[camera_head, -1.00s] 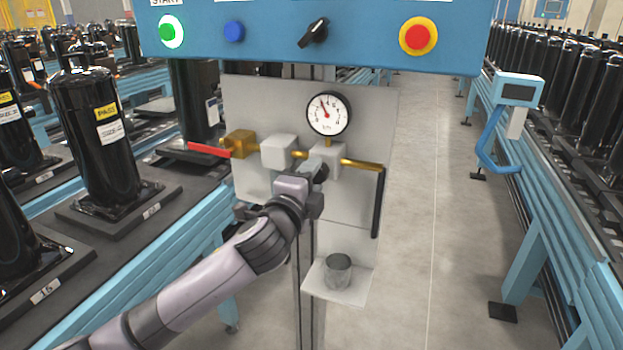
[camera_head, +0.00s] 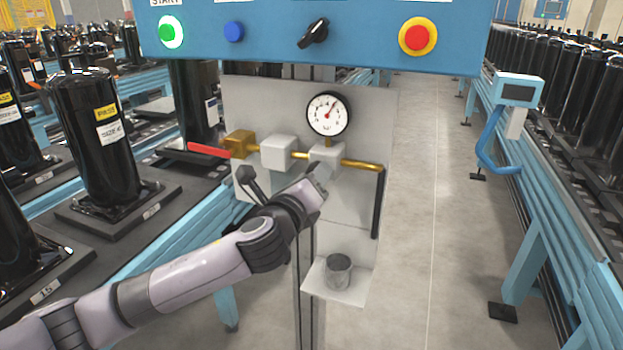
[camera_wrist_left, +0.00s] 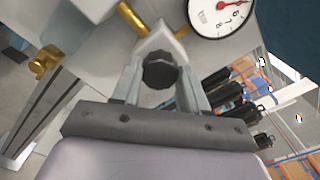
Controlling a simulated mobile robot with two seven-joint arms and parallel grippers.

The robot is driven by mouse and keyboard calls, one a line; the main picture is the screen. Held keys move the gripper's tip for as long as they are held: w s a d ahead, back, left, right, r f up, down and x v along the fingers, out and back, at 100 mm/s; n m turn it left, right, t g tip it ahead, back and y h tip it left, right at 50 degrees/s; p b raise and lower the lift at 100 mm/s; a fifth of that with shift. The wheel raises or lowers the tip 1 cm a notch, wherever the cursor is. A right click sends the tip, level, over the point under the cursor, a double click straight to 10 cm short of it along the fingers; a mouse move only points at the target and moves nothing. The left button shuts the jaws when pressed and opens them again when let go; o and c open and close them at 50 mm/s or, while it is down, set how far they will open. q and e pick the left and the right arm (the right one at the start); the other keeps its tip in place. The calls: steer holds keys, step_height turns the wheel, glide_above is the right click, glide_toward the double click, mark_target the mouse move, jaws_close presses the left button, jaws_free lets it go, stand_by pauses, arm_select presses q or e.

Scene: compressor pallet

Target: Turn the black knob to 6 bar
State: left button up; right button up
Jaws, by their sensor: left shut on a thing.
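The black knob (camera_wrist_left: 159,72) shows in the left wrist view under the white regulator block, between the two fingers of my left gripper (camera_wrist_left: 160,88). The fingers are shut on its sides. In the head view my left gripper (camera_head: 318,174) reaches up to the regulator block (camera_head: 326,157) from below, and hides the knob. The round pressure gauge (camera_head: 329,114) stands above the block; its red needle points up and to the right. Part of the gauge (camera_wrist_left: 221,14) also shows in the wrist view. I cannot read the exact value. My right gripper is not in view.
A blue panel (camera_head: 270,58) with buttons and a black selector switch (camera_head: 314,33) hangs above. A red lever (camera_head: 209,150) sticks out left of the brass valve. A metal cup (camera_head: 338,270) stands on a small shelf below.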

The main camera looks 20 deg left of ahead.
arm_select(q)
steer(key=shift+m, duration=1.1)
steer(key=o, duration=1.1)
steer(key=shift+c, duration=0.2)
steer(key=s+b, duration=0.1)
steer(key=s, duration=0.6)
steer(key=shift+a, duration=0.1)
